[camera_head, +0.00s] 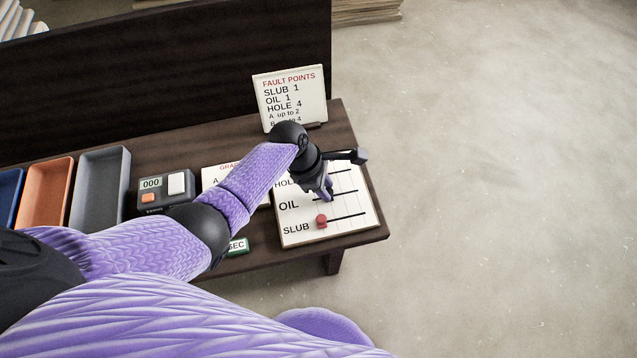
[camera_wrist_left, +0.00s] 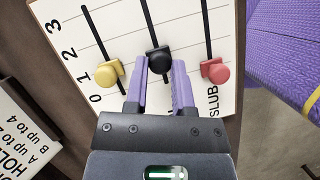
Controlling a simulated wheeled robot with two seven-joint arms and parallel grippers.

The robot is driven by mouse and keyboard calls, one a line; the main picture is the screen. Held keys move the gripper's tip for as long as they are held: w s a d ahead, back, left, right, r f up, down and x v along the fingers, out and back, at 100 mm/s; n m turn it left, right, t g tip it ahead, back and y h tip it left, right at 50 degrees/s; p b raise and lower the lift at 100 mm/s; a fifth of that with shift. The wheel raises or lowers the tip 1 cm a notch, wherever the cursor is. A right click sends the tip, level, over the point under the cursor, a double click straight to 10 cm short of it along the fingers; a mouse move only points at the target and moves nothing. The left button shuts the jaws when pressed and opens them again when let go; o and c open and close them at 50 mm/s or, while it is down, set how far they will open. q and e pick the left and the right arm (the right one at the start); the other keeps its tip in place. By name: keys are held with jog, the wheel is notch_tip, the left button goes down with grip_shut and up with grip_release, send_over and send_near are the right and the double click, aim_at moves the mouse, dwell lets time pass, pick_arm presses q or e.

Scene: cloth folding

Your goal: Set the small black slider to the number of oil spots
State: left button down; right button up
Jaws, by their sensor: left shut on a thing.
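The white slider board (camera_head: 345,225) lies on the table's right end, with rows marked HOLE, OIL and SLUB. My left gripper (camera_head: 328,193) is over the OIL row. In the left wrist view its two purple fingers (camera_wrist_left: 160,82) are shut on the black slider knob (camera_wrist_left: 158,60), low on the middle slot. That knob sits a little higher in the picture than the yellow knob (camera_wrist_left: 108,74) and the red knob (camera_wrist_left: 215,72); its exact number cannot be read. The red knob also shows in the head view (camera_head: 321,220). No oil spots or cloth are visible. My right gripper is out of view.
A FAULT POINTS sign (camera_head: 291,95) stands behind the board. A grading card (camera_head: 215,176), partly hidden by my arm, a counter box reading 000 (camera_head: 160,200), a grey tray (camera_head: 98,185) and an orange tray (camera_head: 45,192) lie leftward. Open floor lies to the right.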

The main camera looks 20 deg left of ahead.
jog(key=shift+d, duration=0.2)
pick_arm(q)
jog(key=shift+c, duration=2.2)
grip_release()
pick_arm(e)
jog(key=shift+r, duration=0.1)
pick_arm(q)
jog(key=p+v, duration=0.7)
jog(key=v, duration=0.2)
jog(key=shift+r, duration=0.4)
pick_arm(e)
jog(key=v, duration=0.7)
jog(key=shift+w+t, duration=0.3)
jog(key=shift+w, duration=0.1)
pick_arm(q)
jog(key=shift+a, duration=0.1)
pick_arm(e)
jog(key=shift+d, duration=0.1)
